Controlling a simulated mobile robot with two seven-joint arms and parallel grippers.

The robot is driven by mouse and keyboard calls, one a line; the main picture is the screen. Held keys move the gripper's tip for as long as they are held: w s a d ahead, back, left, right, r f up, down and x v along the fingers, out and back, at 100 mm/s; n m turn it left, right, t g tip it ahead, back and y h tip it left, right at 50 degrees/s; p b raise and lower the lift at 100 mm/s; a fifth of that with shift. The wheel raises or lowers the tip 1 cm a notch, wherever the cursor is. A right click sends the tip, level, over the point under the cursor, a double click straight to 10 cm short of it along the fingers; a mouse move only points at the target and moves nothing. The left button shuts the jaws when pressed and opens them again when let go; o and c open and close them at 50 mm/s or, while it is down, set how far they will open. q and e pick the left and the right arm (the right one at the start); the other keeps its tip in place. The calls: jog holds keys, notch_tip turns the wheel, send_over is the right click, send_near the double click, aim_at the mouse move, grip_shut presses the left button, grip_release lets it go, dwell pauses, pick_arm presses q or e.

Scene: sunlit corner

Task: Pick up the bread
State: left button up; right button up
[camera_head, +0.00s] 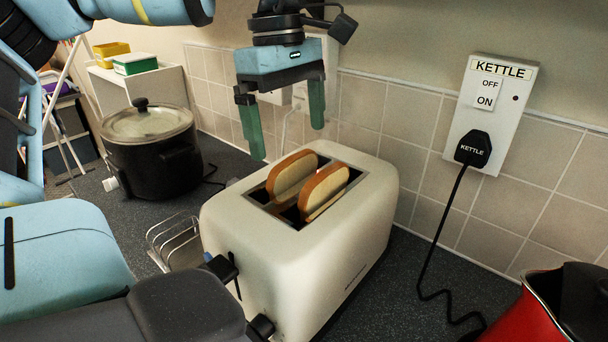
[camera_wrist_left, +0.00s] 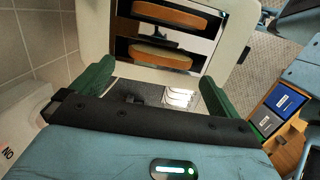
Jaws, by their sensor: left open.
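Two slices of bread with brown crusts stand upright in the slots of a cream toaster (camera_head: 340,270), their tops above the slots. In the head view the left slice (camera_head: 291,177) is slightly farther back than the right slice (camera_head: 325,188). My left gripper (camera_head: 284,114) is open and empty, above and behind the toaster, with its green fingers pointing down. In the left wrist view, the bread slices (camera_wrist_left: 170,15) lie ahead of the open fingers (camera_wrist_left: 155,82), inside the toaster's slots, not between the fingers. My right gripper is not in view.
A black pot with a lid (camera_head: 150,150) stands to the left. A wire rack (camera_head: 175,240) is beside the toaster. A kettle socket (camera_head: 490,110) with a black cable is on the tiled wall. A red kettle (camera_head: 525,315) is at the lower right.

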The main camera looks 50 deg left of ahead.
aim_at(292, 155)
pick_arm(q)
jog(key=shift+s+f, duration=0.15)
jog(key=shift+f, duration=0.15)
jog(key=shift+d+f+p, duration=0.2)
jog(key=shift+d+f, duration=0.05)
jog(key=shift+f, duration=1.55)
jog(key=shift+d+f+p, duration=0.15)
jog(key=shift+d+f, duration=0.05)
jog(key=shift+f, duration=1.55)
jog(key=c, duration=0.6)
